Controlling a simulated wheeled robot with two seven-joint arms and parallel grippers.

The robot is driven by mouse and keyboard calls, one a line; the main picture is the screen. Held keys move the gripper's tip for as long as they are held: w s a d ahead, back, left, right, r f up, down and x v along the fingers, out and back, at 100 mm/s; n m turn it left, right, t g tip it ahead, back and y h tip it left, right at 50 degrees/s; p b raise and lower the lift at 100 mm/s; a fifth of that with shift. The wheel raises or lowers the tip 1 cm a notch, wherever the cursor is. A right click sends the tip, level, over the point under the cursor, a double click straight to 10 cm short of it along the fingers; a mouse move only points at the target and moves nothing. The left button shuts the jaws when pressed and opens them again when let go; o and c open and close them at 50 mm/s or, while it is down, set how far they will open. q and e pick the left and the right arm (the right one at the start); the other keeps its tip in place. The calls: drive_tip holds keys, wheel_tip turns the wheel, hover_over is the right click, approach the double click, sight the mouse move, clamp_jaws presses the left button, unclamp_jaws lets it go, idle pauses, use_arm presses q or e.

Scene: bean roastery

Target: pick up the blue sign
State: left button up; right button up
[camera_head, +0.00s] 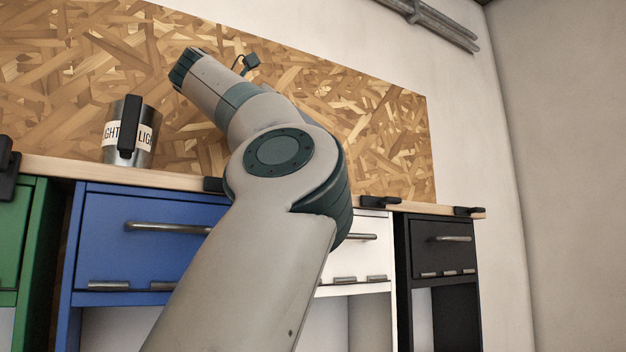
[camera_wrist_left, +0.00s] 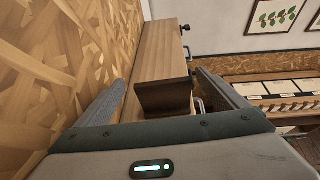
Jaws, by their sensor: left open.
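I cannot make out a blue sign in either view. In the left wrist view my left gripper (camera_wrist_left: 160,78) is open, its two grey fingers spread to either side. A dark brown, block-like piece (camera_wrist_left: 165,98) shows between the fingers, at the near end of a long wooden surface (camera_wrist_left: 160,48). I cannot tell whether the fingers touch it or what its far side looks like. In the head view one of my arms rises across the middle and bends to the upper left; no gripper fingers show there.
In the head view a metal canister (camera_head: 147,153) labelled LIGHT stands on the wooden worktop (camera_head: 170,180) against a chipboard panel (camera_head: 385,120). Below are green, blue (camera_head: 150,240), white and black (camera_head: 440,255) drawer units. Black pieces sit along the worktop edge. My arm hides part of the worktop.

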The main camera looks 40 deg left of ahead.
use_arm(q)
drive_tip(key=shift+w+d, duration=0.1)
drive_tip(key=shift+w, duration=0.1)
drive_tip(key=shift+f+x, duration=0.2)
drive_tip(key=shift+x, duration=2.5)
drive_tip(key=shift+s+d, duration=0.1)
drive_tip(key=shift+s, duration=0.1)
drive_tip(key=shift+s, duration=0.1)
drive_tip(key=c, duration=1.2)
